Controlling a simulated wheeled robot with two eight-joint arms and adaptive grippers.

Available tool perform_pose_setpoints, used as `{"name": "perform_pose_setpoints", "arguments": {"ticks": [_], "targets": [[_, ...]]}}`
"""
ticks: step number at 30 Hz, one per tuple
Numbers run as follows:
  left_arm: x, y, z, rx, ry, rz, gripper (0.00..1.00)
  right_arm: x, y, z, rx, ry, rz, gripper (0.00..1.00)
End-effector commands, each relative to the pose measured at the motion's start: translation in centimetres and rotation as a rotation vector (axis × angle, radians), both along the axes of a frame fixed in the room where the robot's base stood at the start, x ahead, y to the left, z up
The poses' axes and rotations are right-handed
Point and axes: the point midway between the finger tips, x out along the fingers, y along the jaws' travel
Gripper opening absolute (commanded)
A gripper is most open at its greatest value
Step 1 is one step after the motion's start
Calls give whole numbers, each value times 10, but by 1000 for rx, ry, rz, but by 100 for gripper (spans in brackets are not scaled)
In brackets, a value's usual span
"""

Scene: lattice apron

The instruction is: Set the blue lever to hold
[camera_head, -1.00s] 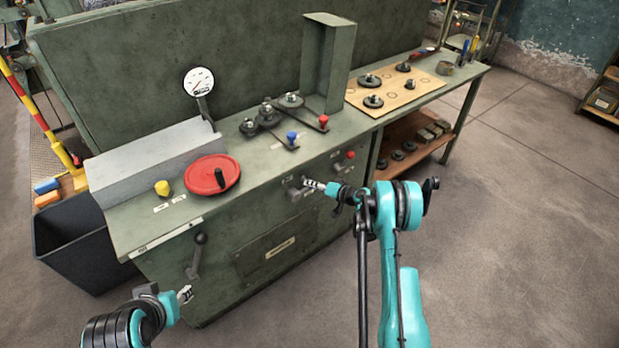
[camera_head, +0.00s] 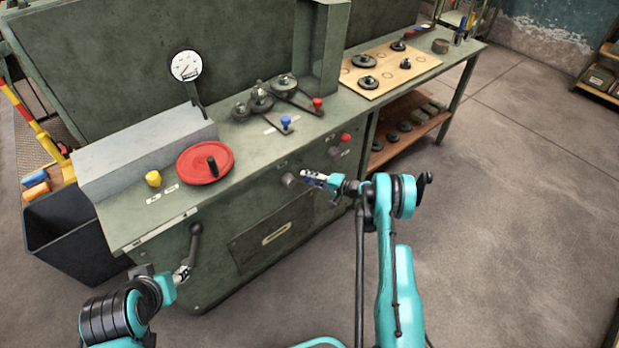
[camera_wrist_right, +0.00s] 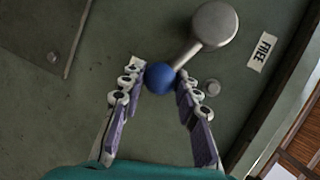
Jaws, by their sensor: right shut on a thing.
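The blue lever's ball knob (camera_wrist_right: 160,77) sits between the fingertips of my right gripper (camera_wrist_right: 158,82) in the right wrist view. Its short grey arm runs up and right to a round grey hub (camera_wrist_right: 214,24). A label reading FREE (camera_wrist_right: 262,52) is right of the hub. In the head view my right gripper (camera_head: 304,177) is at the cabinet's front panel, beside the grey hub (camera_head: 290,180), shut on the lever; the knob is hard to make out there. My left gripper (camera_head: 183,272) is low at the left, near a dark crank handle (camera_head: 195,243); its jaw state is unclear.
The green cabinet top carries a red handwheel (camera_head: 205,162), a yellow knob (camera_head: 153,178), another blue knob (camera_head: 286,121) and a red knob (camera_head: 318,104). A red button (camera_head: 346,138) is on the front panel. A black bin (camera_head: 75,240) stands left. Floor at right is clear.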

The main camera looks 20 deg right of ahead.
Motion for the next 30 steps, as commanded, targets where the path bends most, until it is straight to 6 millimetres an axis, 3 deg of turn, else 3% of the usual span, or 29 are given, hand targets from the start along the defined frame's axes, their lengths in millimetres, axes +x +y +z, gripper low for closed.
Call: {"name": "perform_pose_setpoints", "arguments": {"ticks": [10,11,13,23,30], "targets": [[0,0,0,0,0,0,40,-1,1,-1,1,3,3,0],[0,0,0,0,0,0,40,-1,1,-1,1,3,3,36],[0,0,0,0,0,0,40,-1,1,-1,1,3,3,52],[0,0,0,0,0,0,40,-2,-1,0,2,2,0,52],[0,0,0,0,0,0,40,-28,-25,9,1,2,-4,52]]}}
